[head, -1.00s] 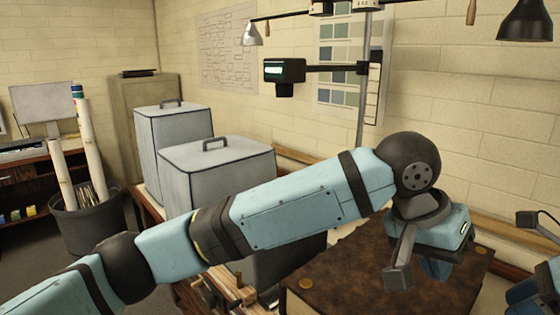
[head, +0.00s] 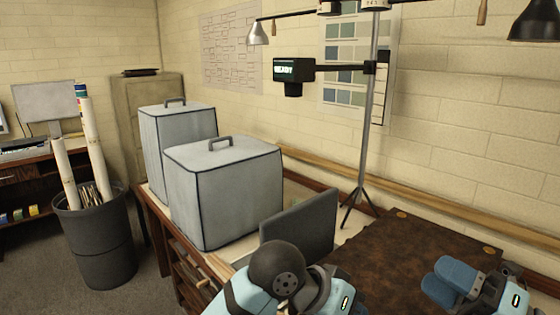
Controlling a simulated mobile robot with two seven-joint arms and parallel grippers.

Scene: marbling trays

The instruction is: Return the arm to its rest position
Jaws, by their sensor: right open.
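My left arm is folded low at the bottom centre of the head view. Its round dark wrist joint and the blue hand of my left gripper (head: 345,292) show, but its fingers are out of sight. My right gripper (head: 438,280) is at the lower right, with blue finger pads pointing left. It is open, and I see nothing between its fingers. It is over or in front of the brown mottled surface (head: 400,250); the exact gap cannot be told.
Two grey lidded boxes (head: 225,195) stand left of centre on the bench. A dark grey upright panel (head: 305,222) stands close behind my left wrist. A stand (head: 368,130) with a small screen (head: 290,70) rises behind. A bin (head: 100,240) with rolls stands on the floor at left.

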